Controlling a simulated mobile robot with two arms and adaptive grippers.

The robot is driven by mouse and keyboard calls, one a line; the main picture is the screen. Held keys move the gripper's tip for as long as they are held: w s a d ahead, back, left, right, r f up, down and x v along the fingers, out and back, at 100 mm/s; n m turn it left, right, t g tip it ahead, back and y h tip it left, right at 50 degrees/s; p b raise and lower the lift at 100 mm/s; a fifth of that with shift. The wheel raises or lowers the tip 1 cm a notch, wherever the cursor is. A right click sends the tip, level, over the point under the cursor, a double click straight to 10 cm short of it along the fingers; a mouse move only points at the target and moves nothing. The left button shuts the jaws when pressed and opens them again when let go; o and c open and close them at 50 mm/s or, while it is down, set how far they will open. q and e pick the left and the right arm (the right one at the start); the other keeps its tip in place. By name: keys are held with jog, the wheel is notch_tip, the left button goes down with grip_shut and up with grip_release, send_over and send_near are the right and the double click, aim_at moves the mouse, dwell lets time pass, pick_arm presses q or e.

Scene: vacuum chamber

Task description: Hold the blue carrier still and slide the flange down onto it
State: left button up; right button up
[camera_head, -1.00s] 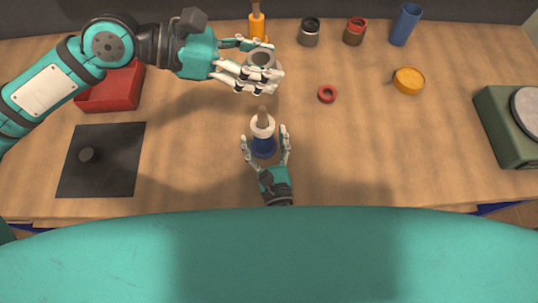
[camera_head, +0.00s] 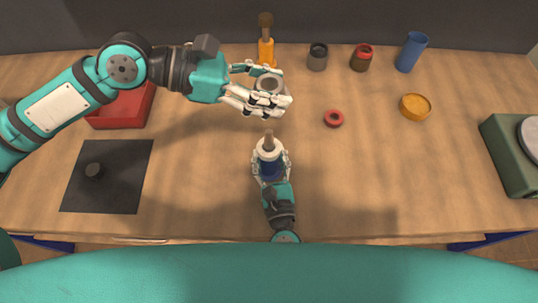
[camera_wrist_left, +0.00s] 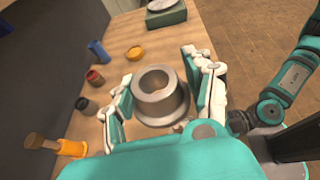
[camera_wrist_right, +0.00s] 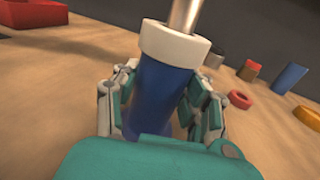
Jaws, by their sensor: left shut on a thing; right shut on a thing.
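The blue carrier (camera_head: 270,165) stands upright on the table, with a white collar (camera_wrist_right: 174,44) and a thin metal rod (camera_wrist_right: 184,15) rising from its top. My right gripper (camera_head: 271,166) is shut on the carrier's blue body, with fingers on both sides in the right wrist view (camera_wrist_right: 162,105). The grey flange (camera_wrist_left: 158,92), a hollow ring with a wide rim, is held in my left gripper (camera_head: 268,90), shut on it from both sides. The flange is above the table, beyond the carrier and apart from it.
A red ring (camera_head: 334,118) and an orange dish (camera_head: 415,106) lie to the right. An orange-handled tool (camera_head: 266,50), two jars (camera_head: 318,58) and a blue cylinder (camera_head: 411,53) stand at the back. A red bin (camera_head: 122,108) and a black mat (camera_head: 107,185) are at left, a green scale (camera_head: 510,150) at right.

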pick_arm(q)
send_over(270, 134)
jog(key=shift+n, duration=0.3)
jog(key=shift+w+a+f, duration=0.1)
jog(key=shift+w+f, duration=0.05)
jog(key=shift+f, duration=4.3)
jog(key=shift+f, duration=2.1)
jog(key=o, duration=1.3)
jog(key=shift+o, duration=0.5)
jog(key=o, duration=0.4)
jog(key=shift+c, duration=0.2)
